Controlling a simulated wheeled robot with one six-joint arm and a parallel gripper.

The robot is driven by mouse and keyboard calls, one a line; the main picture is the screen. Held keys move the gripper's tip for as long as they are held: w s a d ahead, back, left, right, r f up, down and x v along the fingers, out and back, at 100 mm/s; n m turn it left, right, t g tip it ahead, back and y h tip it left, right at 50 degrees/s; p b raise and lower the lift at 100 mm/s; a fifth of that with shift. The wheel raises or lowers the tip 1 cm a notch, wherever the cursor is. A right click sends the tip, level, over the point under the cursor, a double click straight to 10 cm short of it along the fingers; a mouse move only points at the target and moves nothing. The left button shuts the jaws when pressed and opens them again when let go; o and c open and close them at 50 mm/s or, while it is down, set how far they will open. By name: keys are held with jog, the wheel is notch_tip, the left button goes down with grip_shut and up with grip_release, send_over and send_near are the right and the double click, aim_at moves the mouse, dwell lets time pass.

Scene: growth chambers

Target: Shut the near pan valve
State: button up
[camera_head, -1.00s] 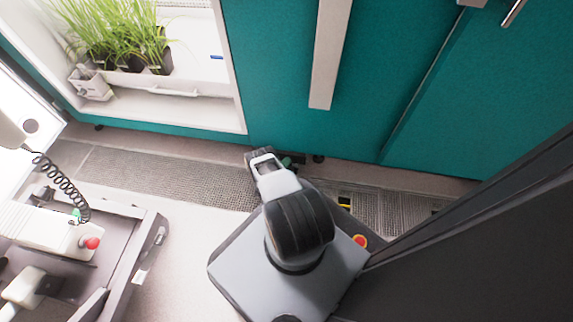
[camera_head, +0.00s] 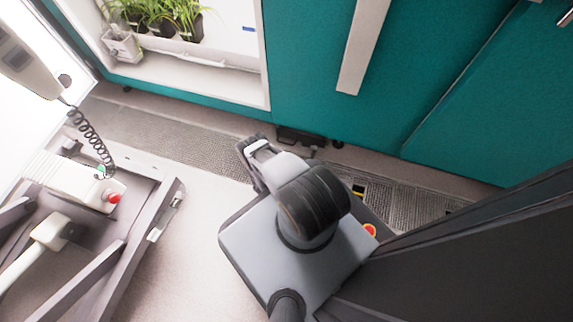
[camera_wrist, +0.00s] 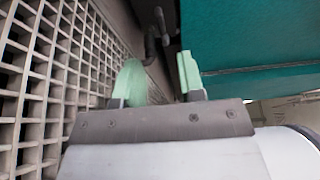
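In the wrist view, my gripper (camera_wrist: 160,75) has two pale green fingers set apart with a gap between them, and nothing is seen held. A dark bent pipe fitting (camera_wrist: 151,45) shows beyond the gap, in the shadow beside the teal cabinet's underside; I cannot tell whether it is the near pan valve. In the head view, a dark fitting (camera_head: 301,137) sits low at the foot of the teal cabinet, just right of my gripper's wrist end. The fingers are hidden there. No valve handle can be made out clearly.
The teal chamber front (camera_head: 310,60) stands over a floor grating (camera_head: 160,137); the grating runs close beside my gripper in the wrist view (camera_wrist: 45,95). A cart with a red button (camera_head: 114,197) stands at left. Potted grass (camera_head: 160,18) sits in the window.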

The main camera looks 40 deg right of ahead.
jog(key=shift+s+a, duration=0.2)
jog(key=shift+a, duration=1.1)
